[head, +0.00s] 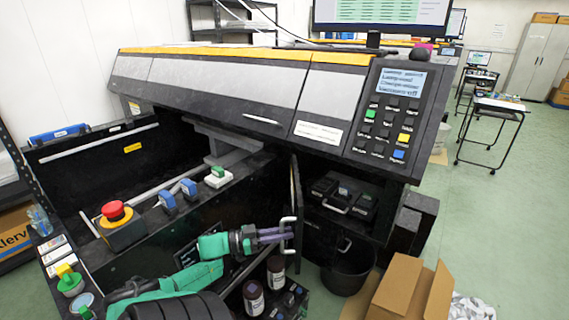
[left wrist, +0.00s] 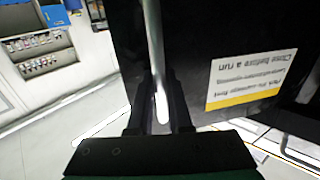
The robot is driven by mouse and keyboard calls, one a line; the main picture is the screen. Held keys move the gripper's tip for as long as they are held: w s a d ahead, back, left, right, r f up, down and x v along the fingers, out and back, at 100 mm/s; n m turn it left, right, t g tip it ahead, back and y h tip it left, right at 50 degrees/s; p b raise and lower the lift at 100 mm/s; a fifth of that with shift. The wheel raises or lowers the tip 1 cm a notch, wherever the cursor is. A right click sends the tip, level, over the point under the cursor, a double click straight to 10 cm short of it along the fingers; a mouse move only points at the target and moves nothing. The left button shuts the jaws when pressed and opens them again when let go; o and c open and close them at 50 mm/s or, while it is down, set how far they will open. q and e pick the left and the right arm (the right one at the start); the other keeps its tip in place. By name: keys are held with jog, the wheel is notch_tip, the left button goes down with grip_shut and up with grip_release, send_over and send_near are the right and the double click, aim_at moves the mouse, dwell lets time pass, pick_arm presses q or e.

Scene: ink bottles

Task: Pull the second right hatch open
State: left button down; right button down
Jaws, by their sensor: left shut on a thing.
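The dark hatch (head: 296,190) stands swung out from the front of the black machine, seen nearly edge-on in the head view. Its pale bar handle (head: 287,221) faces left. My left gripper (head: 286,235) is shut on this handle. In the left wrist view the two dark fingers (left wrist: 160,105) sit on either side of the metal handle bar (left wrist: 154,40), against the dark hatch panel (left wrist: 200,40) with a white and yellow label (left wrist: 243,80). The compartment to the right of the hatch is exposed. My right gripper is not in view.
Dark ink units with handles (head: 343,197) sit in the exposed compartment. A black bin (head: 347,270) and an open cardboard box (head: 405,288) stand on the floor at right. Dark bottles (head: 254,298) stand below my left gripper. A red emergency button (head: 113,211) is at left.

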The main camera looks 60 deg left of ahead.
pick_arm(q)
jog(key=c, duration=0.8)
grip_release()
jog(key=shift+f, duration=0.1)
jog(key=shift+c, duration=0.2)
notch_tip(320, 180, up, 20)
jog(key=p, duration=0.5)
